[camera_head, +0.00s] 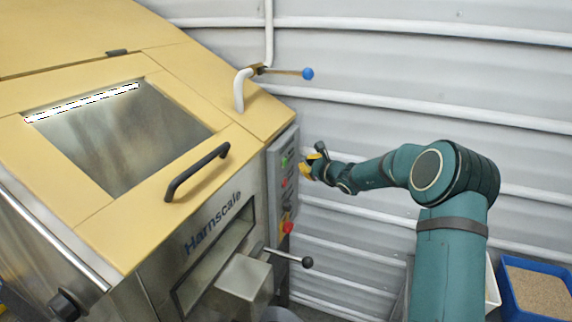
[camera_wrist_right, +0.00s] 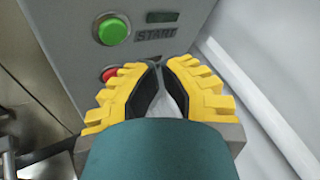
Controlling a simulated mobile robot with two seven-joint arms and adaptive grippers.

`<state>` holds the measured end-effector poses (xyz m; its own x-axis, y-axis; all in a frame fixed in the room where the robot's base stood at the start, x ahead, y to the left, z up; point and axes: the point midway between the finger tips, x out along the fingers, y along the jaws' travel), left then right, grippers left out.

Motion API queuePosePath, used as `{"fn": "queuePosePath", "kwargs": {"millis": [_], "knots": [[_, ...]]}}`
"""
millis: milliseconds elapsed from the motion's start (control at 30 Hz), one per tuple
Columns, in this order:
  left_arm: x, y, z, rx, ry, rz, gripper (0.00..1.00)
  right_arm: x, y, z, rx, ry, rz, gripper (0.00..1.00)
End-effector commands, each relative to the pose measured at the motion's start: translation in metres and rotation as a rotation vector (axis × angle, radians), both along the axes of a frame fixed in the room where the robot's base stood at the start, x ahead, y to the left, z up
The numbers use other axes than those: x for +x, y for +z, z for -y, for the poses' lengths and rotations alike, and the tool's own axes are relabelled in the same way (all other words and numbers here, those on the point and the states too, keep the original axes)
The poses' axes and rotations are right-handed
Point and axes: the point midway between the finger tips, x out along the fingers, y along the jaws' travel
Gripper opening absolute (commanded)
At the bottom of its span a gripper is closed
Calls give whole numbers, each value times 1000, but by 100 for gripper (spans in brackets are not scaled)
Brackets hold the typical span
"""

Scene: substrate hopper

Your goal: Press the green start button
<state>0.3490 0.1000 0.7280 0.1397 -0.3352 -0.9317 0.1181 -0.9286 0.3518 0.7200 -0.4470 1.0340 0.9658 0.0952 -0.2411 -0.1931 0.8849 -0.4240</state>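The green start button (camera_head: 284,161) is on the grey control panel (camera_head: 281,198) on the right side of the yellow and steel hopper machine. In the right wrist view the green button (camera_wrist_right: 112,31) is round, beside a START label (camera_wrist_right: 156,34). My right gripper (camera_head: 309,159), with yellow fingers, is just right of the panel near button height. In the wrist view its fingertips (camera_wrist_right: 161,65) nearly meet, with nothing seen between them. They lie below and right of the green button and do not cover it. My left gripper is not in view.
A red button (camera_wrist_right: 109,74) sits below the green one, partly behind a finger. A red knob (camera_head: 288,227) is lower on the panel. A black-balled lever (camera_head: 307,262) and a blue-balled valve handle (camera_head: 307,74) stick out nearby. A blue bin (camera_head: 536,312) stands at lower right.

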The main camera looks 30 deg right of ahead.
Motion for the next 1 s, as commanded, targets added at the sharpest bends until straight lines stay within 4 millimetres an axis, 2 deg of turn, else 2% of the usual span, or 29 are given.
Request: {"fn": "queuePosePath", "kwargs": {"millis": [133,333,1000], "knots": [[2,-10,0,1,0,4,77,13,-3,-11,-1,2,1,0],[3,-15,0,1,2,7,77,21,-2,-18,0,0,-1,0],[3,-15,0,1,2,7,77,22,0,-19,0,0,-1,0]]}}
